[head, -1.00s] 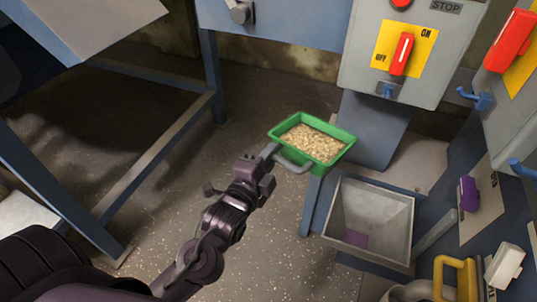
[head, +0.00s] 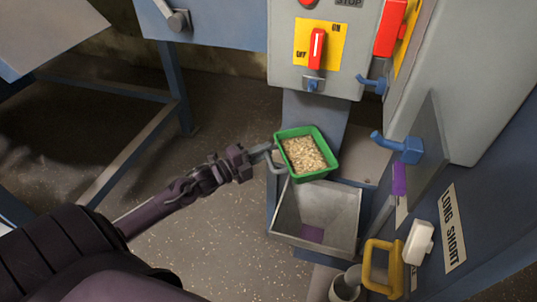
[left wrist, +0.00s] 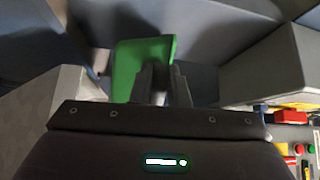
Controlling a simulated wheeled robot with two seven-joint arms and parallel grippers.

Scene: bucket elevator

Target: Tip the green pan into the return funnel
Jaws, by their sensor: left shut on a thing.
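The green pan (head: 306,153) is full of pale grain-like pieces. It looks roughly level, above the back edge of the return funnel (head: 341,215). My left gripper (head: 268,160) is shut on the pan's grey handle, at the pan's left side. In the left wrist view the green pan (left wrist: 138,66) shows just past the gripper fingers (left wrist: 160,85). The funnel is a grey square hopper, open at the top, with a purple patch at its bottom. The pan hides part of its back rim. My right gripper is not in view.
A grey control box (head: 325,45) with a red lever on a yellow plate stands behind the pan. A blue-grey cabinet with a blue handle (head: 398,147) is on the right. A yellow handle (head: 383,268) and a white block (head: 418,242) are near the funnel's front right.

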